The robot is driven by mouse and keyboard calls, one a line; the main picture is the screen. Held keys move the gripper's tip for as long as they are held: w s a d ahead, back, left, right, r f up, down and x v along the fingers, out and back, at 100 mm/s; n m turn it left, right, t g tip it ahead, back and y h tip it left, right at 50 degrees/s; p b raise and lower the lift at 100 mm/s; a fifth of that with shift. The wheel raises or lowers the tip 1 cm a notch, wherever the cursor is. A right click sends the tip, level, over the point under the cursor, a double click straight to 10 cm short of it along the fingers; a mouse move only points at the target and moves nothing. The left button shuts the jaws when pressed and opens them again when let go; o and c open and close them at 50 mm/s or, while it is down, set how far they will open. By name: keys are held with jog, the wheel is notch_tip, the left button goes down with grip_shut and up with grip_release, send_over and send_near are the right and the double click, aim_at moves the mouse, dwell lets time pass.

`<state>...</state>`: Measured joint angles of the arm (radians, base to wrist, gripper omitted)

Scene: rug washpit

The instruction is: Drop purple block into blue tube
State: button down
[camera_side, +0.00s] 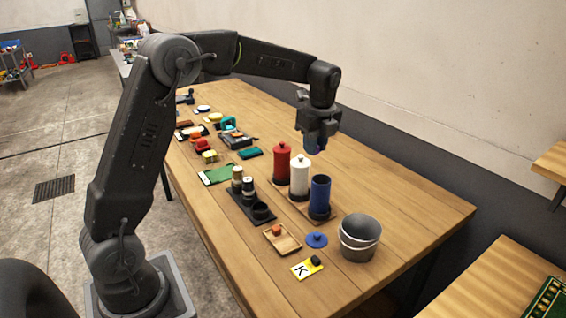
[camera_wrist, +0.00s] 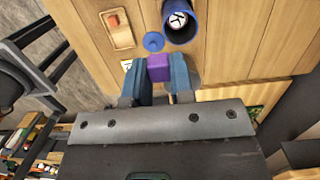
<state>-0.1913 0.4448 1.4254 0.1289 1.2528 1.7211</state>
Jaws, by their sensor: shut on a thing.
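My gripper (camera_wrist: 159,74) is shut on a purple block (camera_wrist: 158,67), held between its two blue-grey fingers. In the side view my gripper (camera_side: 317,147) hangs in the air above the table, behind and above the blue tube (camera_side: 320,193), and the block shows only as a small dark purple patch. The tube stands upright with its top open. In the wrist view the blue tube (camera_wrist: 193,33) is beyond the block, to its upper right, with something white with dark marks visible inside. The block is outside the tube. A blue lid (camera_side: 316,240) lies on the table in front of it.
A red canister (camera_side: 281,163) and a white canister (camera_side: 299,176), both lidded, stand left of the tube. A metal bucket (camera_side: 357,245) stands at front right. A small wooden tray (camera_side: 286,245) and a yellow K card (camera_side: 303,270) lie in front. The table's right side is clear.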

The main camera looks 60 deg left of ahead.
jog(key=shift+w+d+f, duration=0.35)
jog(key=shift+w+f, duration=0.1)
jog(key=shift+f, duration=0.2)
jog(key=shift+w+d+f, duration=0.4)
jog(key=shift+w+f, duration=0.1)
jog(key=shift+f, duration=0.15)
jog(key=shift+w+d+f, duration=0.35)
jog(key=shift+w+f, duration=0.1)
jog(key=shift+f, duration=0.2)
jog(key=c, duration=0.9)
grip_release()
jog(key=shift+r, duration=0.1)
notch_tip(320, 180, up, 14)
jog(key=d, duration=0.1)
jog(key=shift+d+f, duration=0.2)
jog(key=shift+d, duration=0.15)
